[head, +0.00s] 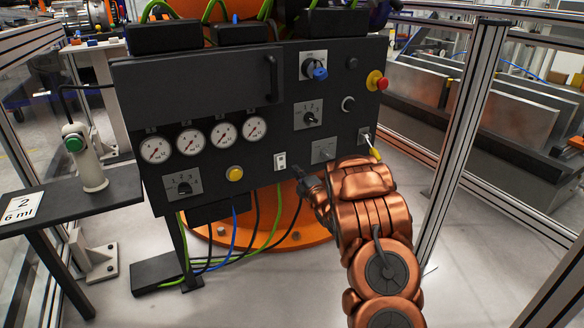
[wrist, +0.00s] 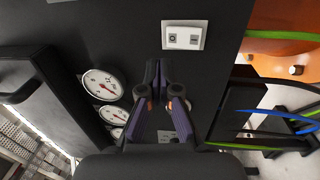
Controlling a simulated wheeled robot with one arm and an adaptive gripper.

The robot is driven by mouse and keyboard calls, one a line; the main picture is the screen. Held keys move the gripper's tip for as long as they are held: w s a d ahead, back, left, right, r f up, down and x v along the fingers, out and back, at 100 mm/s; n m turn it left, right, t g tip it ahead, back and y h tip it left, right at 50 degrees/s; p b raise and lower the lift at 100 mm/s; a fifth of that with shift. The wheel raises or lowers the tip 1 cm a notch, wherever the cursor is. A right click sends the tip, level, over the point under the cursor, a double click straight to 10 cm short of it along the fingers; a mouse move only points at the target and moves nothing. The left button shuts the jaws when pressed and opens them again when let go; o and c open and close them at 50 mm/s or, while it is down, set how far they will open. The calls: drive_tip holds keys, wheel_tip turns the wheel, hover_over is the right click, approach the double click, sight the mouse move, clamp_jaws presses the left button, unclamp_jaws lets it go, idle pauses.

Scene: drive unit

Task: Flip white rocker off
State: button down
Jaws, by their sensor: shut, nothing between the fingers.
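The white rocker (head: 280,160) is a small white switch on the lower front of the dark control panel (head: 225,95). In the wrist view the rocker (wrist: 184,35) shows at the top, with a dark mark on one half and a fainter one on the other. I cannot tell which half is pressed in. My gripper (head: 298,171) is just to the right of the rocker in the head view. In the wrist view my gripper (wrist: 160,68) is shut and empty, its tips a little below and left of the rocker, seemingly apart from it.
Several round gauges (head: 223,134), a yellow button (head: 235,174), rotary knobs (head: 309,117) and a red emergency button (head: 378,81) share the panel. A yellow-tipped lever (head: 374,150) sticks out at right. Cables (head: 236,235) hang below. A frame post (head: 462,130) stands at right.

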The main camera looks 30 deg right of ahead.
drive_tip(key=shift+s+a+r+p, duration=0.1)
drive_tip(key=shift+s+p, duration=0.05)
drive_tip(key=shift+s, duration=0.7)
drive_tip(key=shift+s+a+r+p, duration=0.1)
drive_tip(key=shift+s+r+p, duration=0.1)
drive_tip(key=shift+s, duration=0.6)
drive_tip(key=shift+s+r+p, duration=0.1)
drive_tip(key=shift+s+p, duration=0.05)
drive_tip(key=shift+s, duration=0.7)
